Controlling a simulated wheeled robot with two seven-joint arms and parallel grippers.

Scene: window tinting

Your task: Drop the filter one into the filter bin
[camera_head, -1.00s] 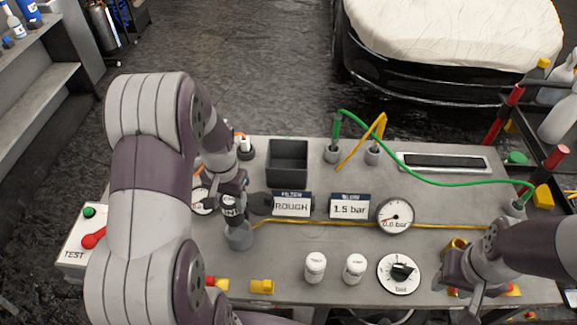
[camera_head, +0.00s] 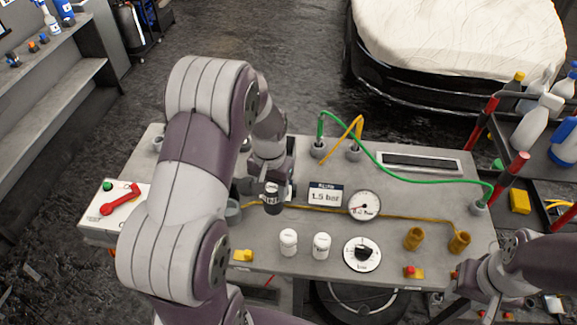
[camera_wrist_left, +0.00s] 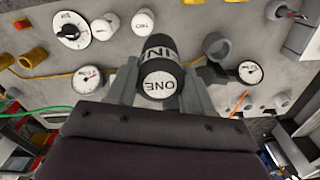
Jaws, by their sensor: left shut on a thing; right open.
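Filter one is a black cylinder with a white "ONE" label, upside down in the left wrist view (camera_wrist_left: 160,78). My left gripper (camera_wrist_left: 158,92) is shut on it, with a finger on each side. In the head view, filter one (camera_head: 272,198) hangs below my left gripper (camera_head: 268,178), above the bench. The filter bin, a dark square box behind the "ROUGH" sign, is now mostly hidden behind my left arm; only a thin right edge (camera_head: 291,148) shows. My right gripper (camera_head: 492,290) is open and empty at the bench's front right corner.
A grey cup (camera_head: 233,212) stands left of filter one. Two white canisters (camera_head: 288,241) and a dial (camera_head: 362,253) are in front. A gauge (camera_head: 364,205), the "1.5 bar" sign (camera_head: 325,194) and a green hose (camera_head: 400,172) lie to the right.

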